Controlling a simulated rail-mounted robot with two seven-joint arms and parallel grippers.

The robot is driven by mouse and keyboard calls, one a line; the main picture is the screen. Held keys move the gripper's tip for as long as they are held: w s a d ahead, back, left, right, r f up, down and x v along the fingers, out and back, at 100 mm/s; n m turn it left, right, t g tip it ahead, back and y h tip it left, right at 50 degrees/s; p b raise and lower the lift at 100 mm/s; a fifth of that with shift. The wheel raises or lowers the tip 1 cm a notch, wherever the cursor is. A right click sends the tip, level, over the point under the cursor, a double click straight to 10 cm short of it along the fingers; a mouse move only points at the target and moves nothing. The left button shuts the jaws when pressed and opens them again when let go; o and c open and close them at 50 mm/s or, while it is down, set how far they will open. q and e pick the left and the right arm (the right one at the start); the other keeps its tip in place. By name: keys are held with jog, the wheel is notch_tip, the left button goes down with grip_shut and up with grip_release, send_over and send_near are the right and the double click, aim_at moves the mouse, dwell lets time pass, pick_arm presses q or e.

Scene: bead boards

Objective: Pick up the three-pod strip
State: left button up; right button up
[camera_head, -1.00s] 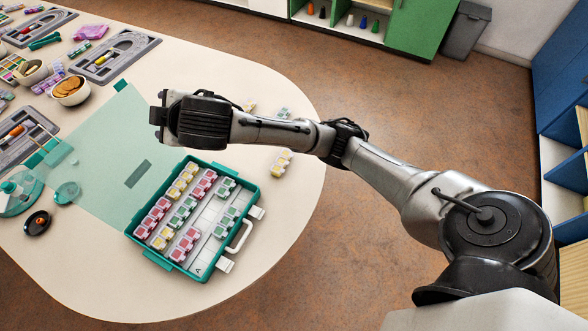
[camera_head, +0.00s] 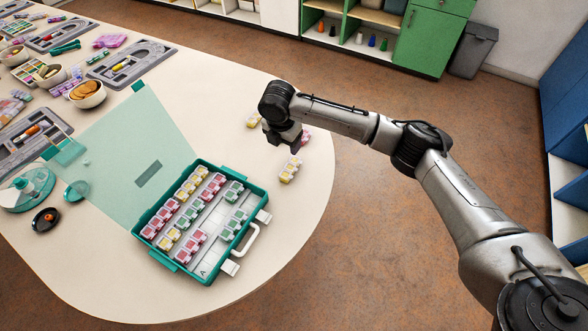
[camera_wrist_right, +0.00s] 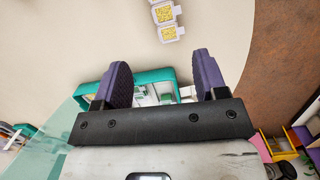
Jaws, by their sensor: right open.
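A strip of yellow pods (camera_head: 290,169) lies on the table right of the teal case; it looks like three pods in a row. In the right wrist view, yellow pods (camera_wrist_right: 166,20) show at the top edge, beyond the fingertips, partly cut off. My right gripper (camera_head: 284,141) is above the table, just behind and left of this strip, pointing down. Its two purple-padded fingers (camera_wrist_right: 160,64) are spread with nothing between them. My left gripper is not in view.
The open teal case (camera_head: 251,237) holds several rows of pink, yellow and green pods. Pink pods (camera_head: 305,136) lie close behind the yellow strip, and other yellow pods (camera_head: 253,119) lie left of my gripper. The table's curved right edge is near.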

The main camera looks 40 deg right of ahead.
jog(key=n+b, duration=0.1)
jog(key=b, duration=0.2)
send_over(290, 167)
jog(key=f, duration=0.8)
jog(key=shift+w+a+f, duration=0.2)
jog(key=shift+a+f, duration=0.1)
jog(key=shift+a, duration=0.05)
jog(key=shift+s+d+f+b, duration=0.1)
jog(key=shift+d+f+b, duration=0.15)
jog(key=shift+f+b, duration=0.7)
jog(key=shift+s+d+f+b, duration=0.1)
jog(key=shift+d+f+b, duration=0.15)
jog(key=shift+f, duration=1.4)
jog(key=shift+c, duration=0.4)
jog(key=c, duration=0.7)
